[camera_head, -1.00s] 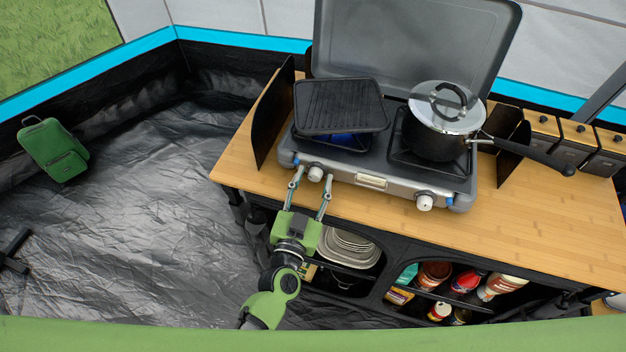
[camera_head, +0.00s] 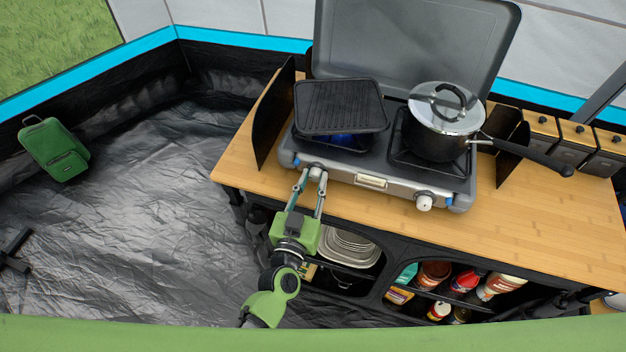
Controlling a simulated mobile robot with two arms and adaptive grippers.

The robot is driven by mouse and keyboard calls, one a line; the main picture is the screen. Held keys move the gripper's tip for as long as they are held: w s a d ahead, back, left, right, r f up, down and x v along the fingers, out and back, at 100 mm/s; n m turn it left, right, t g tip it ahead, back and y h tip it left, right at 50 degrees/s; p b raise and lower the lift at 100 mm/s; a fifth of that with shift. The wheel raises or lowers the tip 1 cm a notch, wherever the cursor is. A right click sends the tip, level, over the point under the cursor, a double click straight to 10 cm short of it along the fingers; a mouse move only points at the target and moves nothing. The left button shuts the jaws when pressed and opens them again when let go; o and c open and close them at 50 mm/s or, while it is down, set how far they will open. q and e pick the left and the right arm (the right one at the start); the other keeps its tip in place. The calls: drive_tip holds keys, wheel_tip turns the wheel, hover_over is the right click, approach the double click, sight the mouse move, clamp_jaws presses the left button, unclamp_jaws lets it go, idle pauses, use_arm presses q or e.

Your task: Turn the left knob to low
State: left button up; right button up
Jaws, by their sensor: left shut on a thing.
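The grey camping stove (camera_head: 402,188) stands on the wooden counter with its lid raised. Its left knob (camera_head: 316,172) is white and sits at the left of the stove's front panel. My left gripper (camera_head: 312,176) is shut on this knob, with one finger on each side. The fingers cover part of the knob, and I cannot read its setting. A blue glow (camera_head: 345,140) shows under the black griddle (camera_head: 340,105) above the left burner. The right knob (camera_head: 424,203) is white and untouched. My right gripper is not in view.
A black pot (camera_head: 437,140) with a shiny lid stands on the right burner, its handle reaching right. Black windscreens (camera_head: 272,115) flank the stove. Shelves below the counter (camera_head: 560,220) hold plates and several bottles. The counter's front right is clear.

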use_arm(q)
drive_tip(key=n, duration=0.2)
drive_tip(key=shift+n, duration=0.4)
drive_tip(key=n, duration=0.3)
drive_tip(key=shift+a+n, duration=0.1)
drive_tip(key=shift+n, duration=0.2)
drive_tip(key=n, duration=0.4)
drive_tip(key=shift+g, duration=0.3)
drive_tip(key=shift+n, duration=1.1)
drive_tip(key=shift+b, duration=0.3)
drive_tip(key=shift+w, duration=0.1)
drive_tip(key=o, duration=1.1)
